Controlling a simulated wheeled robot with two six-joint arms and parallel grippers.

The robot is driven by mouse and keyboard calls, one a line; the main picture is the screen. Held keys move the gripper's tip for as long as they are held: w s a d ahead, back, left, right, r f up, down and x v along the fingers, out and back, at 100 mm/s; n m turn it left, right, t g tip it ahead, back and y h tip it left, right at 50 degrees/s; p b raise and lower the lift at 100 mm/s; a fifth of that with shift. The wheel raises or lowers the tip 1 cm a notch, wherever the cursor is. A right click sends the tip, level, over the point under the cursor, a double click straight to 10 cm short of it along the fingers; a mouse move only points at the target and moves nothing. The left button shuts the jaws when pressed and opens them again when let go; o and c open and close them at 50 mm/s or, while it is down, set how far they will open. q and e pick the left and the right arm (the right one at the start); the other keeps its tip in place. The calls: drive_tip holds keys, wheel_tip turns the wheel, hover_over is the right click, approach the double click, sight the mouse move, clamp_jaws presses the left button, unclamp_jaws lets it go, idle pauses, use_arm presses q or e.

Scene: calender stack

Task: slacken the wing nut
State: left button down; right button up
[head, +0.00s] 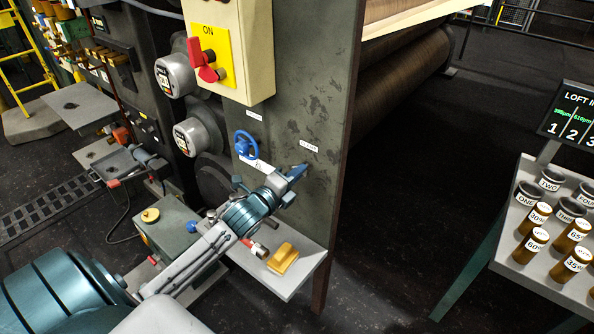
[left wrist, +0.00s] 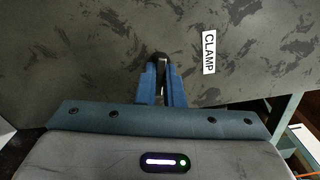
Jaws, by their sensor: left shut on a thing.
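My left gripper (head: 297,173) reaches up to the dark mottled panel, just below the small white CLAMP label (head: 308,146). In the left wrist view its two blue fingers (left wrist: 160,82) point at the panel, left of the CLAMP label (left wrist: 209,52). They are shut on the wing nut (left wrist: 163,68), of which only a dark top and a narrow metallic strip show between the fingertips. In the head view the gripper hides the wing nut. My right gripper is not in view.
A blue handwheel (head: 246,144) is on the panel left of the gripper. A red switch handle (head: 206,64) is on the box above. A grey shelf (head: 305,276) below bears a yellow block (head: 283,258). A table (head: 505,253) with brown jars stands at right, across open floor.

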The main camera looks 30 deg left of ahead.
use_arm(q)
drive_tip(key=n+p, duration=0.9)
drive_tip(key=n, duration=0.7)
drive_tip(key=shift+n+p, duration=0.3)
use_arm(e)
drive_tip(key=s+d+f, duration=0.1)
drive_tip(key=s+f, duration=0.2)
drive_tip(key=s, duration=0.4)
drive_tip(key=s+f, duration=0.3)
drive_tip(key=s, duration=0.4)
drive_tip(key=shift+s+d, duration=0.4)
use_arm(q)
drive_tip(key=c, duration=1.6)
unclamp_jaws()
drive_tip(key=shift+o, duration=0.2)
